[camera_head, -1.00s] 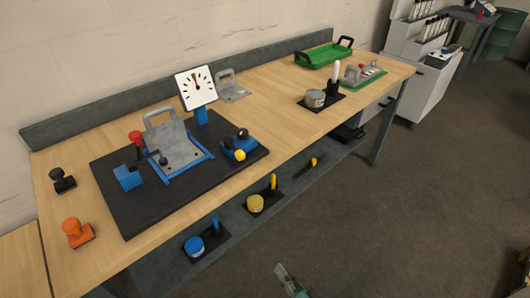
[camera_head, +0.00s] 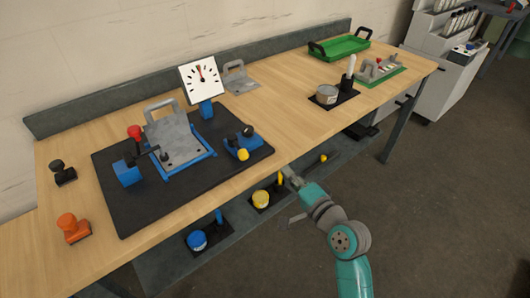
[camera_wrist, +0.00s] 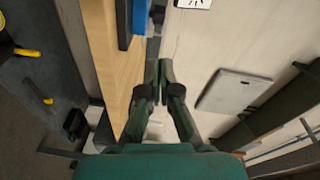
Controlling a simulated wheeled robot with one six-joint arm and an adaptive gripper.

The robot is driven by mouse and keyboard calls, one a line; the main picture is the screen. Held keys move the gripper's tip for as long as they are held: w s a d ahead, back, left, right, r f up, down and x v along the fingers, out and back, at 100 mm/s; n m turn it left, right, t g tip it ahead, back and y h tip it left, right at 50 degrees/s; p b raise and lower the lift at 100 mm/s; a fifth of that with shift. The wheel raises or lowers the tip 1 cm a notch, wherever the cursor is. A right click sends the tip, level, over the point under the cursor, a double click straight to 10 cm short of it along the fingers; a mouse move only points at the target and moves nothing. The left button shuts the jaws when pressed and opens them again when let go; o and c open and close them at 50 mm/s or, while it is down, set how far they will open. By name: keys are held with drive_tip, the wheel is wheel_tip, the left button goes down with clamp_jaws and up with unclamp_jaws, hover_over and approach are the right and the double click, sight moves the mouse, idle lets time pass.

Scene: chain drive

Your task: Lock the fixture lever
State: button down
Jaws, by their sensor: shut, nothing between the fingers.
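The fixture stands on a dark board (camera_head: 140,214) on the bench. A grey plate with a raised handle (camera_head: 178,140) sits in its blue frame. On the left, a red-knobbed lever (camera_head: 134,132) stands upright by a blue block (camera_head: 126,174). On the right is a blue clamp part (camera_head: 236,148) with dark and yellow ends. Which of these is the fixture lever is not marked. My gripper (camera_head: 288,173) is just off the bench's front edge, right of the board and apart from the fixture. In the wrist view its fingers (camera_wrist: 159,68) are together and empty.
A dial gauge (camera_head: 201,75) rises behind the fixture. A grey pot (camera_head: 327,94), a white-handled tool (camera_head: 350,68) and a green tray (camera_head: 339,47) stand to the right. An orange-handled stamp (camera_head: 72,227) is at front left. The lower shelf holds blue and yellow pots.

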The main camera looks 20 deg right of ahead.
sight(238, 147)
drive_tip(key=shift+w+d+r, duration=0.2)
drive_tip(key=shift+r, duration=0.1)
drive_tip(key=shift+w, duration=0.1)
drive_tip(key=w+a, duration=0.1)
drive_tip(key=w, duration=0.2)
drive_tip(key=w+a, duration=0.2)
drive_tip(key=w, duration=0.1)
drive_tip(key=w+a+f, duration=0.1)
drive_tip(key=w, duration=0.2)
drive_tip(key=shift+w+a, duration=0.35)
drive_tip(key=shift+w, duration=0.05)
drive_tip(key=shift+a+f, duration=0.15)
drive_tip(key=shift+a, duration=0.4)
drive_tip(key=shift+a, duration=0.15)
